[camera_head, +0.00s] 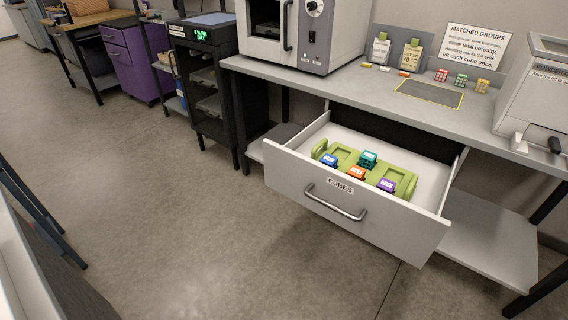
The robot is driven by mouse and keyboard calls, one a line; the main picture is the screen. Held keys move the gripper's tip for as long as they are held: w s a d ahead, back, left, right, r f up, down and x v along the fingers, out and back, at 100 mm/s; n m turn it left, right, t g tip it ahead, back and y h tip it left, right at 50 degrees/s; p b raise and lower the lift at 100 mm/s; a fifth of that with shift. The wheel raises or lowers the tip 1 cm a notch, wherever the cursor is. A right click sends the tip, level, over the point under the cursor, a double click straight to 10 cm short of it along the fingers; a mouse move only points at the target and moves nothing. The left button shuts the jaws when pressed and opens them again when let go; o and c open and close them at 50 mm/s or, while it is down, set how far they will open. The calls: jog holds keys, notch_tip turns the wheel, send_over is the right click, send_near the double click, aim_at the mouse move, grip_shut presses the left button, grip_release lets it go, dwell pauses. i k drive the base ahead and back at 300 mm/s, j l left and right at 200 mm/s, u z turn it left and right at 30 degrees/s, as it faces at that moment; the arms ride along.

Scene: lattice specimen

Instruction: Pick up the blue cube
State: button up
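The blue cube (329,160) sits in the left part of a green tray (374,167), with a pale label on its top. The tray lies inside an open white drawer (352,206) marked CUBES. An orange cube (355,173), a teal cube (368,159) and a purple cube (386,186) sit in the same tray. The blue cube's top is uncovered. My gripper is not in view.
The drawer hangs out below a grey bench (400,104), its front handle (336,203) facing the open floor (200,230). An oven-like machine (290,32) and several small lattice cubes (461,81) stand on the bench. A black cabinet (208,90) stands left of the drawer.

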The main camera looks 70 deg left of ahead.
aim_at(328, 159)
jog(key=j+u, duration=0.15)
jog(key=u, duration=0.35)
jog(key=i+j+u, duration=0.1)
jog(key=u, duration=0.35)
jog(key=j+u, duration=0.1)
jog(key=u, duration=0.4)
jog(key=i+u, duration=0.15)
jog(key=u, duration=0.35)
jog(key=i+u, duration=0.1)
jog(key=i, duration=0.2)
jog(key=l+u, duration=0.4)
jog(key=l, duration=0.4)
jog(key=k+l+u, duration=0.1)
jog(key=l+u, duration=0.3)
jog(key=l, duration=0.4)
